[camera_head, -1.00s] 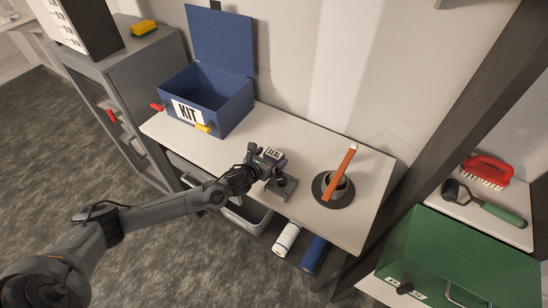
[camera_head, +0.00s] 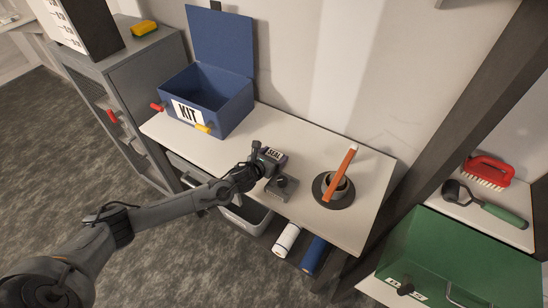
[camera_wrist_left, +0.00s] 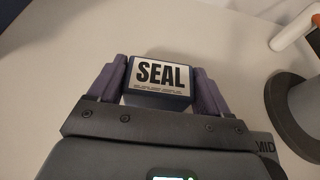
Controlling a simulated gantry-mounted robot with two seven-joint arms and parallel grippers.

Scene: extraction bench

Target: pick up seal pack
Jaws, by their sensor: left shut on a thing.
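The seal pack (camera_head: 275,153) is a small dark box with a white SEAL label, at the middle of the white bench. It also shows large in the left wrist view (camera_wrist_left: 160,75), label facing the camera. My left gripper (camera_head: 268,158) is at the pack, with its two purple fingers on either side of it in the left wrist view. It is shut on the pack. Whether the pack still touches the bench top is hard to tell. My right gripper is not in view.
A grey block (camera_head: 283,190) with a dark knob sits just in front of the pack. Right of it is a round dark stand (camera_head: 333,200) with an orange rod (camera_head: 341,172). The open blue KIT box (camera_head: 232,108) stands left. Bench space behind the pack is clear.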

